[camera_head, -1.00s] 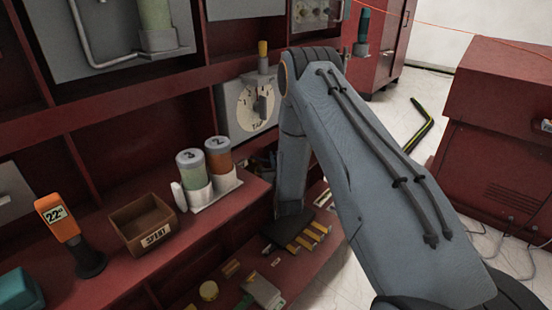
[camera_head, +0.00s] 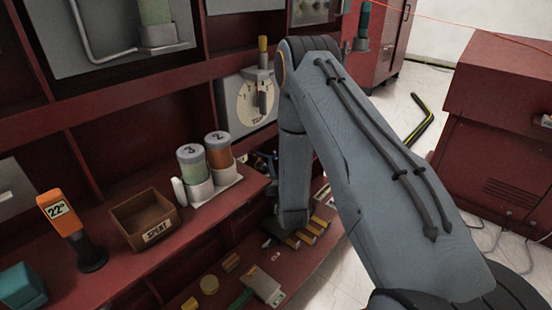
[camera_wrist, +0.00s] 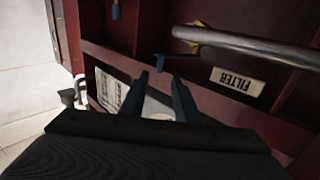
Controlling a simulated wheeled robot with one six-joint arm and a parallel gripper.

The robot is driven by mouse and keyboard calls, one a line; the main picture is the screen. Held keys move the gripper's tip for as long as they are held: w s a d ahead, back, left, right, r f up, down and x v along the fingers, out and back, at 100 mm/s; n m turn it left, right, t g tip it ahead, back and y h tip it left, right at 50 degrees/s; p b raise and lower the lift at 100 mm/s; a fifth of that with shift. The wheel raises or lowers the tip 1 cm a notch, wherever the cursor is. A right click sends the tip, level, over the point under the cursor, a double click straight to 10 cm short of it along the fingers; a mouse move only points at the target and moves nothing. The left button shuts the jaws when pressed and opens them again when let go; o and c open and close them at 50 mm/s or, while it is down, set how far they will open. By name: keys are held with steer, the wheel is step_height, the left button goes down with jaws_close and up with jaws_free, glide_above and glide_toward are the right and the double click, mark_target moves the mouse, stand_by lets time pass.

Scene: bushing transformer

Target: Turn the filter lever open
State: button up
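In the wrist view a white label reading FILTER (camera_wrist: 237,82), seen upside down, is fixed to a red panel. A grey pipe (camera_wrist: 260,48) with a yellow fitting (camera_wrist: 193,36) runs above it. A small blue piece (camera_wrist: 172,60) sits just left below the fitting; I cannot tell whether it is the filter lever. My gripper (camera_wrist: 160,78) points toward the pipe with its two dark blue fingers apart and nothing visible between them. The blue piece appears near the fingertips; contact cannot be told.
On the red shelf are an open brown box (camera_head: 145,217), an orange meter (camera_head: 62,212), and canisters 3 (camera_head: 192,165) and 2 (camera_head: 219,152). A dial gauge (camera_head: 252,102) is behind my arm. A red cabinet (camera_head: 495,130) stands right; white floor lies between.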

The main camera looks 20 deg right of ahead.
steer(key=shift+s, duration=0.25)
steer(key=shift+c, duration=0.2)
